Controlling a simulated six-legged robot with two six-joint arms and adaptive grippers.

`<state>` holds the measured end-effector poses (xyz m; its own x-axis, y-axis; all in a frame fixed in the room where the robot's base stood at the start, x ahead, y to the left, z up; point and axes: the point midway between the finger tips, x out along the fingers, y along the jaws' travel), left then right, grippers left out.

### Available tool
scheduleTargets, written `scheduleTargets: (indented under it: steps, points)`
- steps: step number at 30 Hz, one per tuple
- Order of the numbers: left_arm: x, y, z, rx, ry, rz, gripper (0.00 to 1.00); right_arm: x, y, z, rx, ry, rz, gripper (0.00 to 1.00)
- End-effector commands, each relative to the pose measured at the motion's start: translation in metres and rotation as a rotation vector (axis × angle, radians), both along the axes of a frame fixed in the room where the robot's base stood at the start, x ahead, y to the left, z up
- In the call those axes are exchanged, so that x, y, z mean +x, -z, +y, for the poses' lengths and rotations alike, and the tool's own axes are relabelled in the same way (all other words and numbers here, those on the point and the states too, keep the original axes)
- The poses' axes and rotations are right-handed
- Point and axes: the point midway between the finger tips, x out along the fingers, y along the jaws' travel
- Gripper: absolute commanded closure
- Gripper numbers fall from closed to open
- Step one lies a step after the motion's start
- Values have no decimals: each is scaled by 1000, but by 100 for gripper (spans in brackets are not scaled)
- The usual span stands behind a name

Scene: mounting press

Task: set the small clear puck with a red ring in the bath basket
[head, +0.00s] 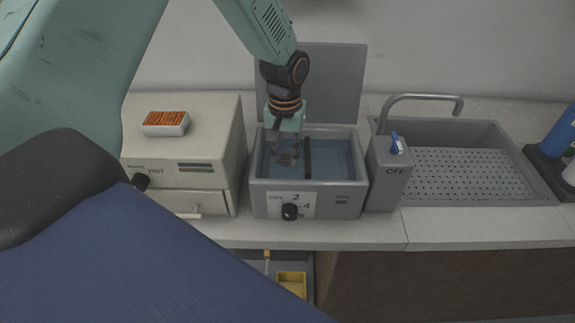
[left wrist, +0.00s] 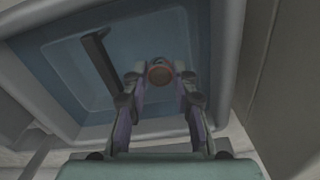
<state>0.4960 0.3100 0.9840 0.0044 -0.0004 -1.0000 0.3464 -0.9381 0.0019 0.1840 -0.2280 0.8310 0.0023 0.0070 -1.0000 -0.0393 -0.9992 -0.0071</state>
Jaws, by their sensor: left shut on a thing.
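The grey bath (head: 310,200) stands on the counter with its lid raised behind it and blue water or lining inside. A dark bar, perhaps the basket's handle (head: 308,158), crosses the bath; it also shows in the left wrist view (left wrist: 99,62). The basket's own shape is hard to make out. My left gripper (head: 287,158) points down into the left part of the bath, left of the bar. In the left wrist view its fingers (left wrist: 160,85) are shut on a small round reddish puck (left wrist: 160,71). The right gripper is not in view.
A beige box (head: 185,155) with a brush-like block (head: 166,123) on top stands left of the bath. The raised lid (head: 335,85) stands behind.

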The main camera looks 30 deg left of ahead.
Motion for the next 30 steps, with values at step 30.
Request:
scheduleTargets:
  steps: [30]
  points:
    - [6,49,-1,0,0,-3,64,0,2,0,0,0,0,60]
